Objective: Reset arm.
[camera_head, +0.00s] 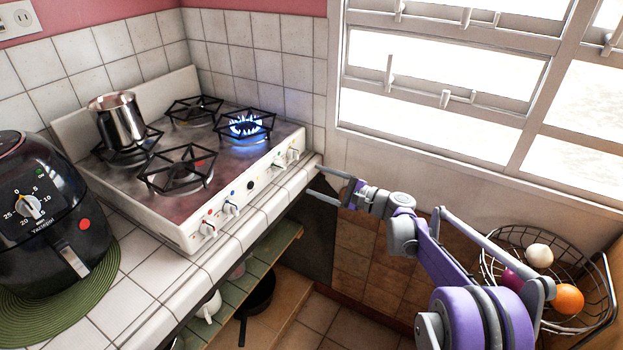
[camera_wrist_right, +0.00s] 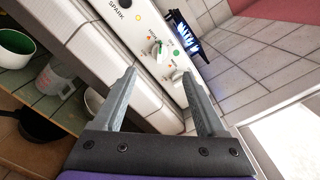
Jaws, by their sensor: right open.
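My right gripper (camera_head: 316,181) is open and empty beside the front right corner of the stove (camera_head: 188,236). In the right wrist view its two fingers (camera_wrist_right: 158,72) stand apart, pointing at the stove's control panel (camera_wrist_right: 125,20). The white knobs (camera_wrist_right: 157,47) lie just beyond the fingertips, and none is between the fingers. A blue flame burns on the right burner (camera_head: 245,124). My left gripper is not in view.
A metal pot (camera_head: 121,122) stands on the left back of the stove. A black air fryer (camera_head: 45,200) sits on a green mat (camera_head: 100,285). A wire basket (camera_head: 490,262) with fruit is at the right. A green shelf (camera_head: 268,247) lies below the counter, with a dark pan (camera_head: 260,292) beneath.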

